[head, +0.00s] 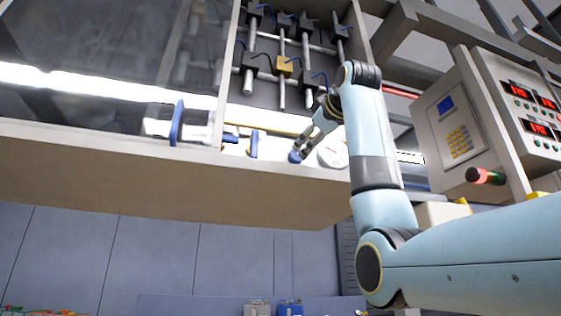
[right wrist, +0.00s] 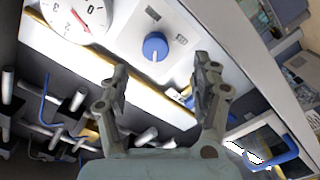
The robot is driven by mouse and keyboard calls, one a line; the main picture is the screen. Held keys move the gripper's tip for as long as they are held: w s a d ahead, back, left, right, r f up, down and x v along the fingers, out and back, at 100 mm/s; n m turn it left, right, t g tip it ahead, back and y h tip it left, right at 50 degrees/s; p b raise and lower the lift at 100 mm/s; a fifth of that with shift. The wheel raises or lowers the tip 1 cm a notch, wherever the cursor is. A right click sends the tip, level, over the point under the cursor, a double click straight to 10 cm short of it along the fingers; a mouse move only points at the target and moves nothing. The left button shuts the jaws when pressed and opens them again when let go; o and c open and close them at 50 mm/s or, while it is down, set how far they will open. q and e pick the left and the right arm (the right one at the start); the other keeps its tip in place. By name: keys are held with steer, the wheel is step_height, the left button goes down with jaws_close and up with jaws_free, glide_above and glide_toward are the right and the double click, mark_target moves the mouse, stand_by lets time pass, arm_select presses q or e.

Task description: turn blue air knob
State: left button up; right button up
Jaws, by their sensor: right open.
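The blue air knob (right wrist: 155,46) is a round dial with a white pointer mark on a white panel (right wrist: 128,50) in the right wrist view. In the head view the knob (head: 295,157) shows small at the fingertips of my right gripper (head: 302,150). My right gripper (right wrist: 161,75) is open and empty in the right wrist view, with the knob beyond and between its two fingertips. It does not look closed around the knob; whether a finger touches it I cannot tell. My left gripper is not in view.
A white dial gauge (head: 333,152) sits right beside the knob; the gauge (right wrist: 78,18) also shows in the right wrist view. Blue handles (head: 177,123) stand to the left. Rods and black valve blocks (head: 285,65) lie behind. A control box (head: 455,130) stands at the right.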

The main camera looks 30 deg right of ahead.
mark_target(298, 153)
steer(key=w+p, duration=0.1)
steer(key=w+r+p, duration=0.1)
steer(key=w+p, duration=0.1)
steer(key=w, duration=0.1)
steer(key=shift+w+d+r, duration=0.1)
steer(key=shift+d+r, duration=0.25)
steer(key=shift+d, duration=0.05)
steer(key=p+x, duration=0.2)
steer(key=x, duration=0.3)
steer(key=shift+w+f, duration=0.1)
steer(key=shift+w, duration=0.2)
steer(key=shift+w+d+f, duration=0.1)
steer(key=shift+w+d, duration=0.05)
steer(key=shift+w, duration=0.05)
steer(key=c, duration=1.2)
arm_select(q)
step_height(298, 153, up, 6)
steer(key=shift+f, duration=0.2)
